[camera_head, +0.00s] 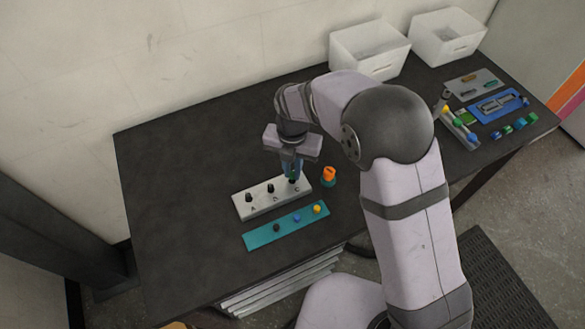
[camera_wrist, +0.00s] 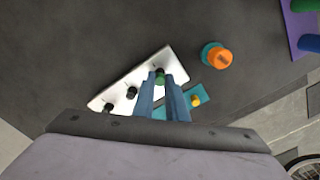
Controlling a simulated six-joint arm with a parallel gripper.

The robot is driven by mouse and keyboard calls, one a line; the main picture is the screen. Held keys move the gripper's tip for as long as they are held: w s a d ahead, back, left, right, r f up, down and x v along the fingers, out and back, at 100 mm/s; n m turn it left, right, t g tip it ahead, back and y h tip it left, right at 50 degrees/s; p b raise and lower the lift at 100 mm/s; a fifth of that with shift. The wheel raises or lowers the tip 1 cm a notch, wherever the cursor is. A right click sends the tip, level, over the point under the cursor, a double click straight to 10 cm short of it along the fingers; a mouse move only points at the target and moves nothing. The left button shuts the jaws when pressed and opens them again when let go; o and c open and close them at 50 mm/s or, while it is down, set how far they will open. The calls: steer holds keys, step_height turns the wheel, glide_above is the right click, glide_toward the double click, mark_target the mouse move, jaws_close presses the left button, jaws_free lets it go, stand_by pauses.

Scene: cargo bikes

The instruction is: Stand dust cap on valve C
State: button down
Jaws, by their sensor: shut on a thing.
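The white valve block (camera_head: 262,206) lies on the dark table, with black valves standing in a row and letters in front of them. Valve A (camera_head: 249,197) and the middle valve (camera_head: 270,188) are bare. My gripper (camera_head: 292,173) points down over the valve at the C end. Its blue fingers are shut on a small green dust cap (camera_wrist: 161,78), at the top of that valve or just over it. The fingers hide much of the cap and valve, so I cannot tell whether they touch. In the wrist view, the block (camera_wrist: 143,85) lies beyond the fingertips.
A teal strip (camera_head: 262,237) in front holds a black cap (camera_head: 277,228), a blue cap (camera_head: 297,217) and a yellow cap (camera_head: 317,209). An orange-topped object (camera_head: 329,174) stands right of the block. White bins (camera_head: 369,52) and small parts are at the back right. The table's left is clear.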

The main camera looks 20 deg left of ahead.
steer(key=c, duration=1.7)
jaws_free()
